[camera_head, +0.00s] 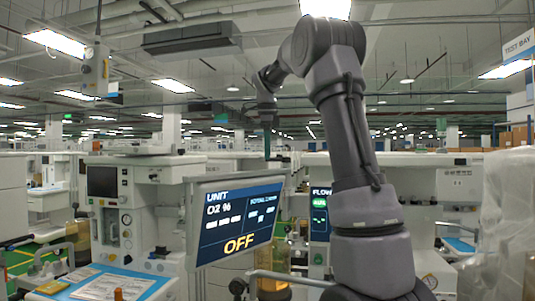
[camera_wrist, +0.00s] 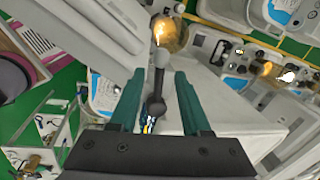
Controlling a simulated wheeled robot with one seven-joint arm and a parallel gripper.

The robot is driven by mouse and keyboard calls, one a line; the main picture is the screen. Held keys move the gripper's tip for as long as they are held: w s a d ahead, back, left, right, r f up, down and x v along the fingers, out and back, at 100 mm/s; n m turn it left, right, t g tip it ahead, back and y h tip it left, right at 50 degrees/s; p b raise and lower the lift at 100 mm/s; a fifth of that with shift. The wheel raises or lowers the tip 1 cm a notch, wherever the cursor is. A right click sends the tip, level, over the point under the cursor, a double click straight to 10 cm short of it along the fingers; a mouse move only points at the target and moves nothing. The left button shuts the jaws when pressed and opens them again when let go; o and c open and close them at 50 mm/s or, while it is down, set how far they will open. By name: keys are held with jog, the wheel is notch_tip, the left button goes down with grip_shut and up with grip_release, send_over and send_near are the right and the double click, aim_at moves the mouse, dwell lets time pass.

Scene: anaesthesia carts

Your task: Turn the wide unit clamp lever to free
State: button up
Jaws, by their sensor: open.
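My gripper (camera_wrist: 160,76) is open in the wrist view, with its two green fingers apart. A dark lever with a round ball end (camera_wrist: 157,107) shows between the fingers, with a grey stem running up past the fingertips; I cannot tell whether either finger touches it. No label shows on it, so I cannot confirm that it is the wide unit clamp lever or read its setting. An amber globe (camera_wrist: 171,34) is at the far end of the stem. In the head view my gripper (camera_head: 268,140) is small and dark beyond the large display, its fingers unclear.
A FLOW display (camera_head: 320,213) is partly hidden by my arm. An anaesthesia cart (camera_head: 150,207) stands at left. Clear plastic-wrapped goods (camera_head: 500,220) stand at right. Green floor (camera_wrist: 65,78) shows between pale units.

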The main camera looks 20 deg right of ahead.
jog(key=shift+f, duration=0.45)
grip_shut()
dwell(1.1)
